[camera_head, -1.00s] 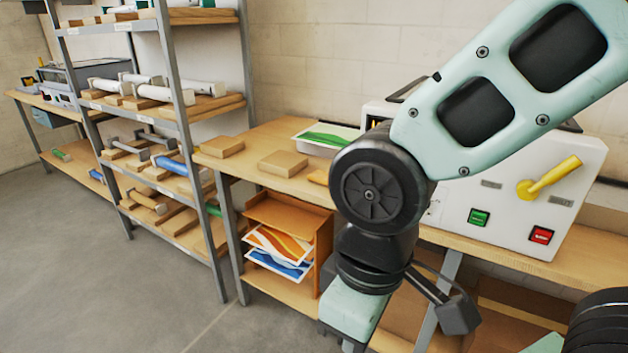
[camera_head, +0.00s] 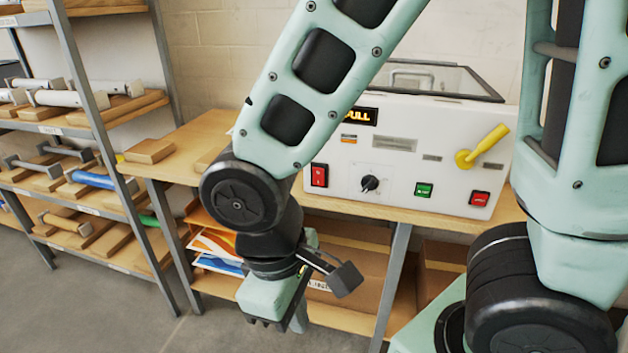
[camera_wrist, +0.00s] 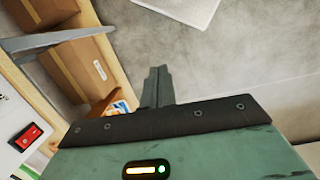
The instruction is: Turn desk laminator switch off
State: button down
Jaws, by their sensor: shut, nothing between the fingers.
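The desk laminator (camera_head: 400,150) is a white machine on the wooden bench, with a lit display reading "PULL". A red rocker switch (camera_head: 319,176) is at the left of its front panel. A black knob (camera_head: 370,183), a green button (camera_head: 424,190), a red button (camera_head: 480,198) and a yellow lever (camera_head: 483,146) are to its right. In the wrist view a red switch (camera_wrist: 27,137) shows on the white panel at the left edge. My gripper (camera_wrist: 157,88) is shut and empty; in the head view it hangs low in front of the bench, apart from the panel.
A shelf rack (camera_head: 100,110) with rollers and wooden boards stands at the left. Wooden blocks (camera_head: 148,151) lie on the bench. Below are coloured sheets (camera_head: 215,250) and cardboard boxes (camera_head: 440,262). My arm covers the laminator's left end. Grey floor is clear at the lower left.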

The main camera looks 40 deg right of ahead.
aim_at(318, 173)
jog(key=w+d+f+m+t+h+p, duration=0.2)
jog(key=w+d+f+h, duration=0.7)
jog(key=d+h, duration=0.25)
jog(key=w+d+r+n+t+h+p, duration=0.1)
jog(key=w+r+n+t+h, duration=0.1)
jog(key=w+t, duration=0.9)
jog(key=shift+w+d+r+n+h, duration=0.35)
jog(key=shift+d+r+n, duration=0.05)
jog(key=shift+r+n, duration=0.15)
jog(key=p+x, duration=0.2)
jog(key=x, duration=0.4)
jog(key=p+x, duration=0.2)
jog(key=x, duration=0.5)
jog(key=shift+r, duration=0.2)
jog(key=shift+w+d, duration=0.3)
jog(key=shift+d, duration=0.05)
